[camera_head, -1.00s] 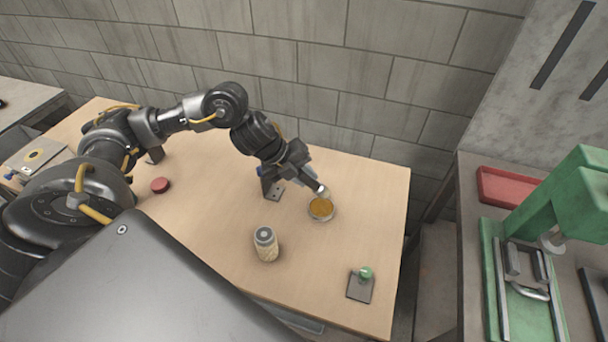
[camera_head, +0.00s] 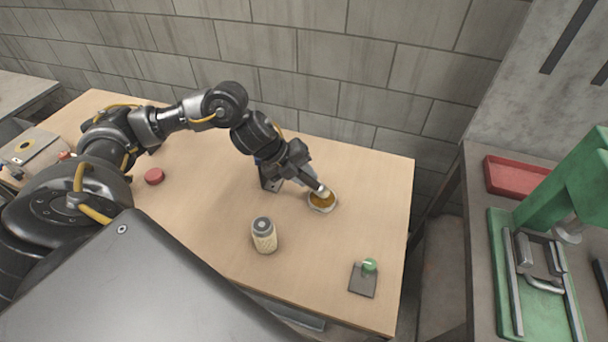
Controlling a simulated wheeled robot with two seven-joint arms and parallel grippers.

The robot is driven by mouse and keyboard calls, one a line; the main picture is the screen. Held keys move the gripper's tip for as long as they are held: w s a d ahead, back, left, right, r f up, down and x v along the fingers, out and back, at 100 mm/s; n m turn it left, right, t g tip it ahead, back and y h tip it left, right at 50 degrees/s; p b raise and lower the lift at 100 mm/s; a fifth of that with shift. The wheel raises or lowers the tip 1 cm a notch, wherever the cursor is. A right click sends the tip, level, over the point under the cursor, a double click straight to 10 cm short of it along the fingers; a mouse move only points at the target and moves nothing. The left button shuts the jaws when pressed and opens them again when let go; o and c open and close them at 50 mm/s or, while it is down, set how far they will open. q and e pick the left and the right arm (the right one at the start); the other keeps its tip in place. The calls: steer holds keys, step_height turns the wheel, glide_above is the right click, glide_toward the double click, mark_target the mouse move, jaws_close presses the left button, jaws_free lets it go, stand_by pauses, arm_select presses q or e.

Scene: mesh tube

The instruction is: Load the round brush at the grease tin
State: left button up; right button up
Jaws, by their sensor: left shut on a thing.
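The grease tin (camera_head: 324,204) is a small open round tin with amber grease, standing on the wooden table (camera_head: 200,215). My left gripper (camera_head: 312,180) is at the tin's upper left edge, pointing down toward it. It is shut on the round brush, which is mostly hidden by the fingers; its light tip seems to be at or just over the grease. I cannot tell whether the tip touches the grease. My right gripper is not in view.
A jar with a grey lid (camera_head: 264,235) stands in front of the tin. A dark plate with a green knob (camera_head: 363,278) lies at the front right. A red round lid (camera_head: 154,176) lies at the left. A dark bracket (camera_head: 270,178) stands behind the gripper. A green press (camera_head: 540,260) is on the right bench.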

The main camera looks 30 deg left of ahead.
arm_select(q)
steer(key=shift+f+b, duration=0.55)
steer(key=shift+f, duration=0.1)
stand_by(0.7)
steer(key=shift+s+f, duration=0.1)
stand_by(1.0)
step_height(320, 180, up, 7)
steer(key=p, duration=0.7)
stand_by(0.4)
steer(key=shift+m, duration=0.3)
